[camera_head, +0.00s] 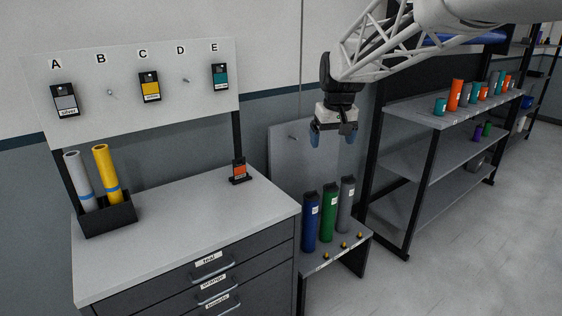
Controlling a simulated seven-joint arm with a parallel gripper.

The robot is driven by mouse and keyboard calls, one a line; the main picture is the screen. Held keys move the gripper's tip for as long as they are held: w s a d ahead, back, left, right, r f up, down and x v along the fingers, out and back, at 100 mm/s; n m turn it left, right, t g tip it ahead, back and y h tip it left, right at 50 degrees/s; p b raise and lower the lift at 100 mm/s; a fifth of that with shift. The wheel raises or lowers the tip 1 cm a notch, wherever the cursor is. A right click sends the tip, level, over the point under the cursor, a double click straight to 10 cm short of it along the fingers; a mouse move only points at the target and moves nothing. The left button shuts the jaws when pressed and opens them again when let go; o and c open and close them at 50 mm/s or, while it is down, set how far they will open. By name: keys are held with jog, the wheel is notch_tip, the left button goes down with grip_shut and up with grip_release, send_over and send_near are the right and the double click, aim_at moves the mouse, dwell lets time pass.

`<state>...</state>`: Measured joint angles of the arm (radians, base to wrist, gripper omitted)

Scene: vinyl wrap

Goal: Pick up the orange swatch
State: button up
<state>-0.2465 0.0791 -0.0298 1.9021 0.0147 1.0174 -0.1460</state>
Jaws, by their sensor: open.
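The orange swatch (239,169) stands upright in a small black holder near the back right corner of the grey cabinet top (185,220). It looks like a small dark card with an orange patch. My gripper (333,139) hangs in the air to the right of the swatch and above it, with fingers pointing down. Its blue-tipped fingers are apart and nothing is between them. The gripper does not touch the swatch.
A board (140,85) behind the cabinet has hooks A to E, with swatches at A, C and E. A black bin (107,217) holds silver and yellow rolls. A low stand (338,255) holds blue, green and grey rolls. Shelves (440,115) stand at right. The cabinet's middle is clear.

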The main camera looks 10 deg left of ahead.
jog(key=w+a+f+n, duration=0.1)
jog(key=w+a+f, duration=0.1)
jog(key=w+a, duration=0.65)
jog(key=n, duration=0.4)
send_over(240, 159)
notch_tip(240, 159, down, 16)
jog(key=shift+s+d+f+g, duration=0.15)
jog(key=shift+s+g, duration=0.15)
jog(key=shift+g, duration=0.1)
jog(key=shift+w+f, duration=0.15)
jog(key=shift+f, duration=1.15)
jog(key=shift+w+a+f, duration=0.1)
jog(key=shift+a+f, duration=0.05)
jog(key=shift+f, duration=0.7)
jog(key=shift+a+f, duration=0.2)
jog(key=shift+f, duration=0.7)
jog(key=shift+w+a+f, duration=0.1)
jog(key=shift+a+f, duration=0.05)
jog(key=shift+f, duration=0.7)
